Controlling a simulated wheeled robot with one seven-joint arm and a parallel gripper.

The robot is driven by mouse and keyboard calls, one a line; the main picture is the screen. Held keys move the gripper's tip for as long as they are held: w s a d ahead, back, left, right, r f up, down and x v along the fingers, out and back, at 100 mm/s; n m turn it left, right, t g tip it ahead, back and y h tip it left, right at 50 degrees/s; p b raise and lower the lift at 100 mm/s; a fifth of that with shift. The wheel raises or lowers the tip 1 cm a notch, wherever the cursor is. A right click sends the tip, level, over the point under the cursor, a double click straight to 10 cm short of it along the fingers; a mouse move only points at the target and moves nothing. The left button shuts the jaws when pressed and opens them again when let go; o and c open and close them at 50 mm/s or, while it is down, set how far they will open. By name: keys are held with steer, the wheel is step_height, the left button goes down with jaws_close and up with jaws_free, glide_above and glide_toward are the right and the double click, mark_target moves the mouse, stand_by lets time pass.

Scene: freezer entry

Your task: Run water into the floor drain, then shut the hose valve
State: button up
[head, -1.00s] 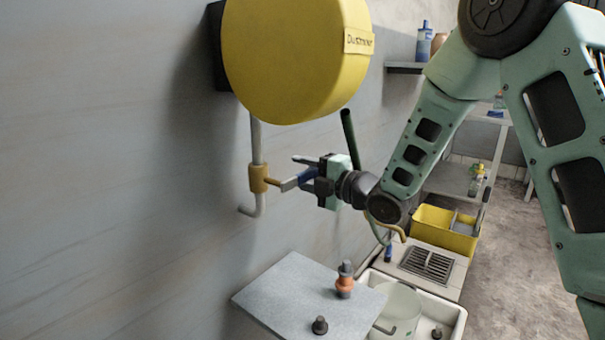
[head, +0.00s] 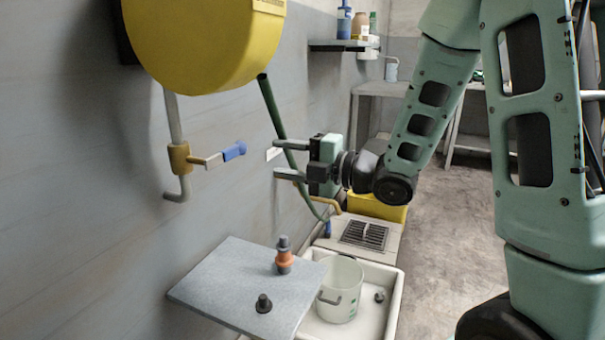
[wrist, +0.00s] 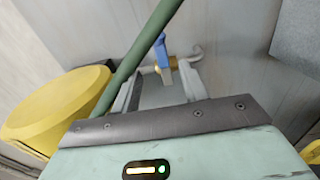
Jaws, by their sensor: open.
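The hose valve has a brass body (head: 180,158) on a wall pipe and a lever with a blue end (head: 234,150) that sticks out to the right. My gripper (head: 276,159) is open and empty, to the right of the lever and apart from it. The wrist view shows the blue end (wrist: 161,52) beyond my open fingers (wrist: 160,82). A green hose (head: 272,110) runs down from the yellow reel past my fingers; whether it touches them I cannot tell. A blue piece (head: 327,229) lies beside the floor drain (head: 363,236). I see no water running.
The yellow reel (head: 205,40) hangs above the valve. Below is a grey board (head: 235,290) with an orange-and-grey fitting (head: 284,258) and a dark knob (head: 264,303). A pale bucket (head: 341,290) stands in a white basin (head: 392,310). Floor on the right is clear.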

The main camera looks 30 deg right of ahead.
steer(key=shift+b+v, duration=1.7)
steer(key=shift+b, duration=1.15)
steer(key=shift+f, duration=0.1)
steer(key=s+a+f+m+g+h, duration=0.2)
steer(key=a+f+m+g+h, duration=0.45)
steer(key=a+f+m, duration=0.5)
steer(key=s+a+f+m+g+h, duration=0.1)
steer(key=s+a+f+m+g, duration=0.15)
steer(key=s, duration=0.45)
steer(key=s+a+f+m+g+h, duration=0.1)
steer(key=s+f+g, duration=0.15)
steer(key=s, duration=0.45)
steer(key=s+a+f+m+g+h, duration=0.1)
steer(key=s+a+f+m+g, duration=0.15)
steer(key=s, duration=0.45)
step_height(320, 180, up, 26)
steer(key=g+p, duration=0.1)
steer(key=p, duration=2.4)
steer(key=shift+s+d+f, duration=0.25)
steer(key=shift+s, duration=0.25)
